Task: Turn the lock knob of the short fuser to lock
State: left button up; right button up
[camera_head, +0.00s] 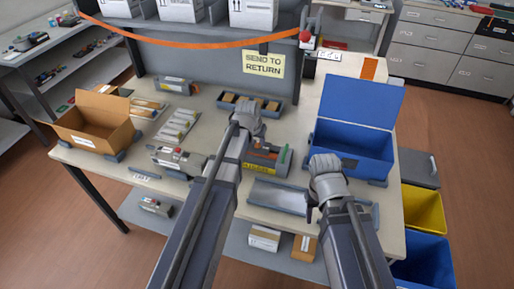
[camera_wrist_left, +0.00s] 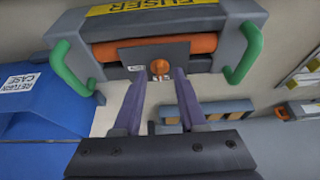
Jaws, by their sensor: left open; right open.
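The fuser (camera_head: 268,160) stands mid-table in the head view, grey with a yellow label and green handle. In the left wrist view the fuser (camera_wrist_left: 220,30) fills the top, with a green handle at each end and an orange roller. Its orange lock knob (camera_wrist_left: 160,68) sits on a grey plate with a small white label beside it. My left gripper (camera_wrist_left: 161,76) is open, its purple fingers pointing at the knob, one on each side; contact cannot be told. In the head view its wrist hides its fingertips. My right gripper (camera_head: 312,207) is open and empty near the blue box.
An open blue box (camera_head: 352,150) stands at the right, and shows in the wrist view (camera_wrist_left: 40,110). A long tray (camera_head: 250,103) lies behind the fuser, and a grey tray (camera_head: 277,197) in front. A cardboard box (camera_head: 95,122) and other units stand left.

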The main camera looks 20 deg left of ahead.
pick_arm(q)
jog(key=shift+w+f, duration=0.2)
jog(key=shift+f, duration=0.25)
jog(key=shift+r, duration=0.1)
jog(key=shift+c, duration=0.3)
grip_shut()
